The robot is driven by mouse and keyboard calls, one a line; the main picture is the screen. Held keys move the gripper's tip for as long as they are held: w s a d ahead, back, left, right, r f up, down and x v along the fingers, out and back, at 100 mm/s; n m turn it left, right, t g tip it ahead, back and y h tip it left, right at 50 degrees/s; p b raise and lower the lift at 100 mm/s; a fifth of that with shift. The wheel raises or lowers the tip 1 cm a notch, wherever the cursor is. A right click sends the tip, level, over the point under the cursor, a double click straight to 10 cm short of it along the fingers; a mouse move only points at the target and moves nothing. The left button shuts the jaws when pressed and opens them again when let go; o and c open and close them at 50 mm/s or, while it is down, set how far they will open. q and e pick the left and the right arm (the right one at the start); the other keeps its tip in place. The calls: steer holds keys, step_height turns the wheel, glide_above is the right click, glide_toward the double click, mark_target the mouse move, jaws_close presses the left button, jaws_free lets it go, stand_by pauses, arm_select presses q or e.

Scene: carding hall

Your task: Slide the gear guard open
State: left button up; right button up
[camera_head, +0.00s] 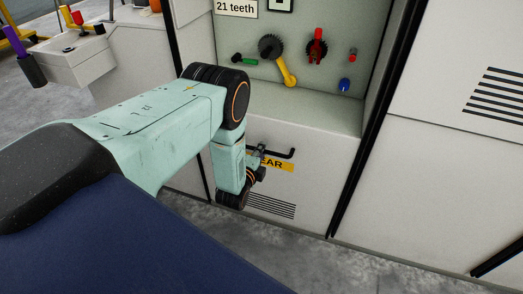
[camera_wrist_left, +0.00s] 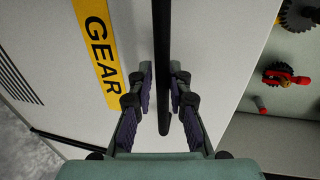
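The gear guard (camera_head: 312,180) is a white panel with a yellow GEAR label (camera_head: 284,165) and a black bar handle (camera_head: 286,153). It stands below an uncovered recess in the machine front. My left gripper (camera_head: 260,152) is at the left part of the handle, partly covering the label. In the left wrist view the handle (camera_wrist_left: 162,60) runs between the two fingers of my left gripper (camera_wrist_left: 162,78). The fingers are apart, with narrow gaps visible beside the bar, so they do not look clamped on it. My right gripper is not in view.
The recess (camera_head: 310,105) above the guard holds a dark gear (camera_head: 271,47), a yellow lever (camera_head: 287,74), a red part (camera_head: 317,48) and small pegs. A dark vertical rail (camera_head: 372,125) borders the guard on the right. Grey floor (camera_head: 300,255) lies below.

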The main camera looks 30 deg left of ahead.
arm_select(q)
steer(key=o, duration=0.3)
steer(key=shift+w, duration=0.1)
steer(key=shift+o, duration=0.2)
steer(key=shift+r, duration=0.15)
steer(key=v, duration=1.2)
